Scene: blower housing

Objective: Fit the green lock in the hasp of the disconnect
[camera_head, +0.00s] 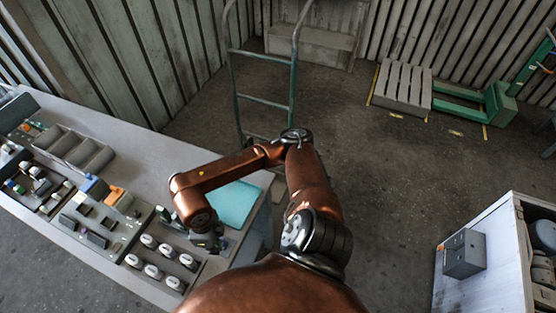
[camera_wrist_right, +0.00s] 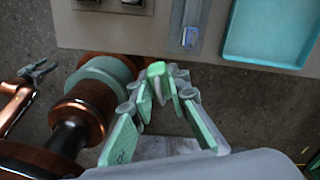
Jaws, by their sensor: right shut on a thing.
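My right gripper (camera_wrist_right: 160,88) is shut on a small green piece (camera_wrist_right: 157,69), which looks like the green lock, between its fingertips. In the head view this gripper (camera_head: 208,240) is at the near edge of the bench, and the lock cannot be made out there. A grey box (camera_head: 464,254) is fixed to the side of a pale cabinet at the lower right, far from the gripper. It may be the disconnect; its hasp is too small to tell. What looks like my left gripper (camera_wrist_right: 38,71) shows small at the left of the wrist view, its jaw state unclear.
A bench (camera_head: 130,150) on the left carries a teal tray (camera_head: 234,204), grey bins (camera_head: 80,148) and racks of small parts. The pale cabinet (camera_head: 485,285) stands at the lower right. A green hand truck (camera_head: 264,101) stands behind the arm. Open floor lies between bench and cabinet.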

